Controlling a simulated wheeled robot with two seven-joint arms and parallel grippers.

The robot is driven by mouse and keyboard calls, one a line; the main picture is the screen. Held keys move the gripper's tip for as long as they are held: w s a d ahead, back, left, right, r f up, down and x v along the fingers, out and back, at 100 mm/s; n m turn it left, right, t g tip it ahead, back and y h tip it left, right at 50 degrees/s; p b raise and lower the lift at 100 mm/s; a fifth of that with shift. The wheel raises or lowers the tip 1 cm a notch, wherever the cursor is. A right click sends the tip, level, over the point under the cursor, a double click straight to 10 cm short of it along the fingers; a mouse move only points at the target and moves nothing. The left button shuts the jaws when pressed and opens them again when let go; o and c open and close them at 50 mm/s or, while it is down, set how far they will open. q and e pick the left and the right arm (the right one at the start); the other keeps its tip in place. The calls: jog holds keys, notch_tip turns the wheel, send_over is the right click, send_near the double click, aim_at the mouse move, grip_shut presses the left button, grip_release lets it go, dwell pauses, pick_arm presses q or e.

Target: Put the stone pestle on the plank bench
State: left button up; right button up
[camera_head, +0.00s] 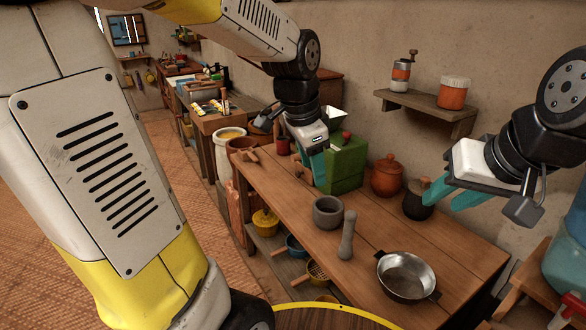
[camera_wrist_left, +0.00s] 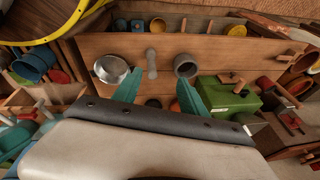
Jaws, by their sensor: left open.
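The grey stone pestle (camera_head: 347,236) is on the wooden work table (camera_head: 450,252), between a grey stone mortar (camera_head: 327,213) and a metal pan (camera_head: 405,275). The pestle also shows in the left wrist view (camera_wrist_left: 151,63), beyond the fingertips. My left gripper (camera_head: 312,160) is open and empty above the table near a green box; it also shows in the left wrist view (camera_wrist_left: 156,77). My right gripper (camera_head: 450,197) looks open and empty, above the table's back right, near a dark pot. I cannot tell which surface is the plank bench.
The green box (camera_head: 346,162), an orange lidded pot (camera_head: 387,176) and the dark pot (camera_head: 417,205) stand along the back. A wall shelf (camera_head: 425,108) holds a grinder and a jar. The table's lower shelf holds pans. A small wooden stand (camera_head: 535,285) is at right.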

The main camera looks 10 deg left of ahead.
pick_arm(q)
jog(key=s+a+r+n+t, duration=0.1)
jog(key=s+a+r+n, duration=0.1)
jog(key=s+n, duration=0.3)
jog(key=s+a+r+n+t, duration=0.1)
jog(key=s+a+n+t, duration=0.1)
jog(key=s+n, duration=0.3)
jog(key=shift+s+a+r+n+h, duration=0.15)
jog(key=shift+s+r+n+h, duration=0.2)
jog(key=shift+s, duration=0.25)
